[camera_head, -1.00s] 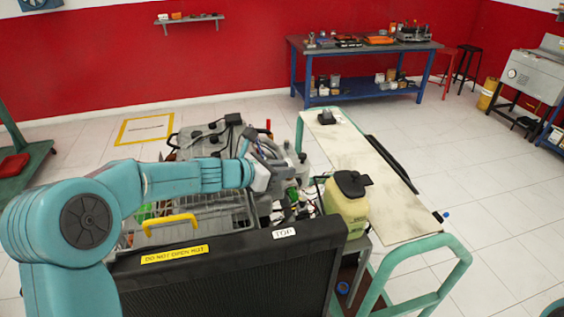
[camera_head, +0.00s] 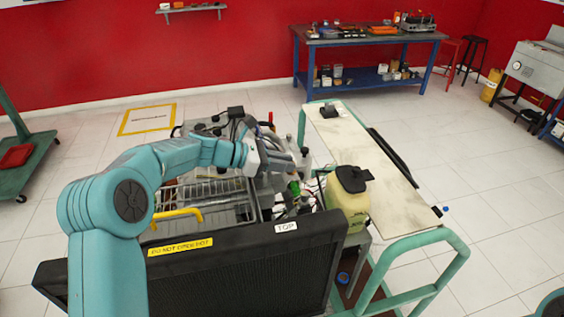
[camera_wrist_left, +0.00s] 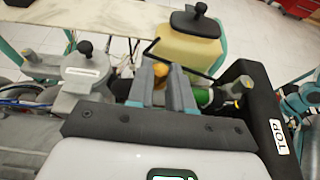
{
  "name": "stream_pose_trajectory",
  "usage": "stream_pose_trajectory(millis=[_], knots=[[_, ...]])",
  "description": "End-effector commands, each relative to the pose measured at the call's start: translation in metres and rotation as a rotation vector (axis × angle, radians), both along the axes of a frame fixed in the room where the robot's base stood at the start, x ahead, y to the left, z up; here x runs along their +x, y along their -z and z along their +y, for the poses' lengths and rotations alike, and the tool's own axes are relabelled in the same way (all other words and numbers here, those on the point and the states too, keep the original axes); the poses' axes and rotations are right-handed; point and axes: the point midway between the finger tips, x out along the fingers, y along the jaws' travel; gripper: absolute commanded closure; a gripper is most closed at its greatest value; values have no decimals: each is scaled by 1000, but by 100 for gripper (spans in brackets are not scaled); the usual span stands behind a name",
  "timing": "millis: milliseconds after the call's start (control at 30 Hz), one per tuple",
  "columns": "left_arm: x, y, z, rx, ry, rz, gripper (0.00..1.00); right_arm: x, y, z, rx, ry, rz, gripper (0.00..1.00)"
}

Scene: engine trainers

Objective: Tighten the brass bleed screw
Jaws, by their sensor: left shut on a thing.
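The brass bleed screw (camera_wrist_left: 160,69) shows as a small brass-coloured piece between the tips of my left gripper's fingers in the left wrist view. My left gripper (camera_wrist_left: 165,83) is shut on it, and the fingers hide most of it. In the head view my left gripper (camera_head: 297,165) reaches over the engine trainer (camera_head: 212,190), behind the black radiator (camera_head: 245,260). The screw cannot be made out there. My right gripper is in neither view.
A yellowish tank with a black cap (camera_head: 349,196) stands close to the right of my left gripper. A teal-framed cart with a pale top (camera_head: 375,170) stands beyond it. A yellow handle (camera_head: 176,216) rises behind the radiator. Open floor lies to the right.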

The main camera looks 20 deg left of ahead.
Motion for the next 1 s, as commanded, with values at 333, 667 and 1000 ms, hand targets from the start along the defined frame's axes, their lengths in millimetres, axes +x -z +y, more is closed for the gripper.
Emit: stream_pose_trajectory(millis=[333, 667, 1000], knots=[[-1, 4, -3, 1, 6, 8, 54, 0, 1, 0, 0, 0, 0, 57], [-4, 0, 6, 1, 1, 1, 54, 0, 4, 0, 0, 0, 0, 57], [-45, -29, 70, 4, -3, 1, 54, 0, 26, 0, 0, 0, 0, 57]])
